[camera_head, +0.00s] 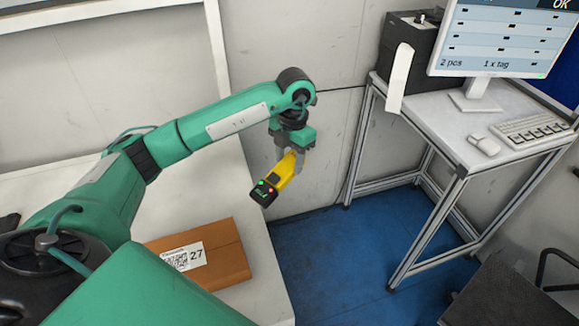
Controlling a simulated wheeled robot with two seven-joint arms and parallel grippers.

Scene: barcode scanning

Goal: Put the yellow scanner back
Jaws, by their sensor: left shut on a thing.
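The yellow scanner (281,176) has a black head with a green and a red light, pointing down and to the left. My left gripper (291,161) is shut on its upper end and holds it tilted in the air, near the right edge of the white table (232,208) in the picture. No holder or stand for the scanner can be made out. My right gripper is not in view.
A brown box (228,257) with a white label lies on the white table, below the left arm. At right stands a metal-framed desk (440,118) with a monitor (502,42), keyboard (535,130), mouse (484,145) and black printer (408,55). Blue floor (345,262) lies between.

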